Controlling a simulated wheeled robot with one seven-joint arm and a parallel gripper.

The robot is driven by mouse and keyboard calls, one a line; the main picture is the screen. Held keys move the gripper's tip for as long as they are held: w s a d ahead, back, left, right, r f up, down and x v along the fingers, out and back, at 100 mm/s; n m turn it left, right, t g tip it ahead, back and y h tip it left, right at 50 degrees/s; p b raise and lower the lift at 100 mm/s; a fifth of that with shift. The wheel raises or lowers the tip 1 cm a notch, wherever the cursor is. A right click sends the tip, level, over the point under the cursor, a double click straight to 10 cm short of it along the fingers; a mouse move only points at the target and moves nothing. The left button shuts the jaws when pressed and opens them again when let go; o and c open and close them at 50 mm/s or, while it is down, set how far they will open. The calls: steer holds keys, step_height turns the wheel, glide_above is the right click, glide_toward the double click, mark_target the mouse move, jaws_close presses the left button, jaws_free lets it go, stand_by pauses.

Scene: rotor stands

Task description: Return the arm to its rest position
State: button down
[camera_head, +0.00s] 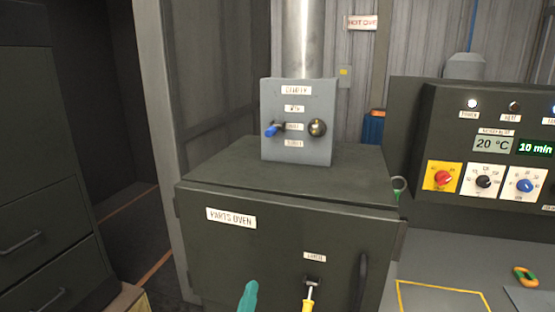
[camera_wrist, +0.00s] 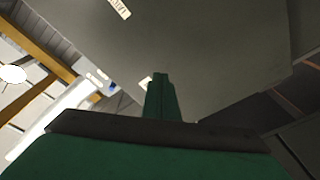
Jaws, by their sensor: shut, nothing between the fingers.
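My gripper (camera_head: 248,296) shows as a teal tip at the bottom edge of the head view, in front of the parts oven's door. In the wrist view its green fingers (camera_wrist: 160,85) stand together, shut and empty. The dark parts oven (camera_head: 290,215) stands behind it, its door front flat and closed as far as I can see. A latch with a yellow handle (camera_head: 307,305) is on the door, just right of my gripper. Most of my arm is out of the head view.
A grey control box (camera_head: 299,145) with a blue lever and a round knob stands on the oven. A control panel (camera_head: 440,110) reading 20 °C and 10 min is at right, above a grey bench (camera_head: 430,265). Dark drawers (camera_head: 45,190) stand at left.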

steer(key=s+d+f+g+y, duration=0.2)
steer(key=s+d+f+y, duration=0.15)
steer(key=s+f, duration=1.6)
steer(key=s+d+f+m+g, duration=0.1)
steer(key=s+d+m, duration=0.2)
steer(key=s, duration=1.8)
steer(key=m+h, duration=0.1)
steer(key=m, duration=0.3)
steer(key=shift+s+f, duration=0.2)
steer(key=shift+f, duration=0.2)
steer(key=shift+d, duration=0.1)
